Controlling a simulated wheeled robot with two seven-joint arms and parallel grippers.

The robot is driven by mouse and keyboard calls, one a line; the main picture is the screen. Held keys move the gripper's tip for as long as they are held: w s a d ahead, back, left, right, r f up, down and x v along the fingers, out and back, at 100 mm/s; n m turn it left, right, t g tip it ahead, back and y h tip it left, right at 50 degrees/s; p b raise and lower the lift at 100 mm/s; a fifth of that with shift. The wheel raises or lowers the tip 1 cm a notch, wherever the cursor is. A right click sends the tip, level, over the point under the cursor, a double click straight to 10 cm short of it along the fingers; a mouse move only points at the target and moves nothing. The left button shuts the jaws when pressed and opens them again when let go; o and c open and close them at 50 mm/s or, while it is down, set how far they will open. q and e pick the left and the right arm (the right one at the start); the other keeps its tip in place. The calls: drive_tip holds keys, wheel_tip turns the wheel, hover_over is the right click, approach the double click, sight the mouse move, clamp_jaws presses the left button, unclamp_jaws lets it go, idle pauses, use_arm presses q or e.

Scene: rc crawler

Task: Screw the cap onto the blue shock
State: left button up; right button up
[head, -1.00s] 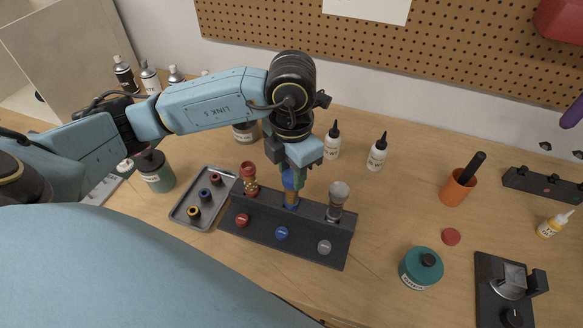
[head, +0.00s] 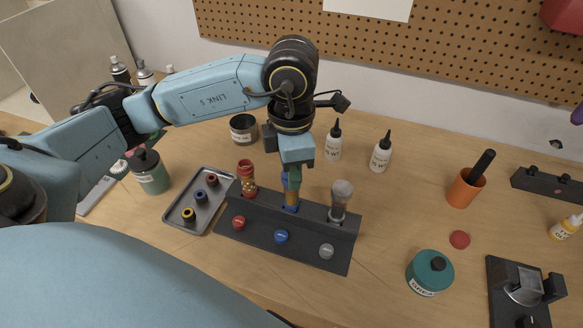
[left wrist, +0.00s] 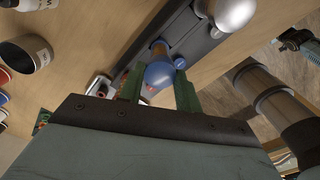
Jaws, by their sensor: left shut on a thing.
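The blue shock (head: 291,200) stands upright in the middle of the dark rack (head: 255,215), between the red-topped shock (head: 248,182) and the grey-topped one (head: 340,203). My left gripper (head: 290,174) points down from above it, its green fingers shut on the blue cap (head: 292,183) at the top of the shock. In the left wrist view the rounded blue cap (left wrist: 159,74) sits between the two fingers (left wrist: 158,90), with part of the shock showing beyond it. Whether the cap is fully seated is hidden. My right gripper is not in view.
A grey tray (head: 208,217) with red, blue and yellow ringed parts lies left of the rack. White bottles (head: 381,155) stand behind. A teal jar (head: 430,272), red disc (head: 459,239) and orange cup (head: 464,190) are to the right, with clear table between.

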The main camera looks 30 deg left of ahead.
use_arm(q)
drive_tip(key=shift+f+m+b, duration=0.2)
drive_tip(key=shift+m+b, duration=0.8)
drive_tip(key=shift+m, duration=0.2)
drive_tip(key=shift+r+m+b, duration=0.15)
drive_tip(key=shift+m+b, duration=0.15)
drive_tip(key=shift+m, duration=0.3)
drive_tip(key=o, duration=1.1)
drive_tip(key=shift+o, duration=0.2)
drive_tip(key=shift+r, duration=0.1)
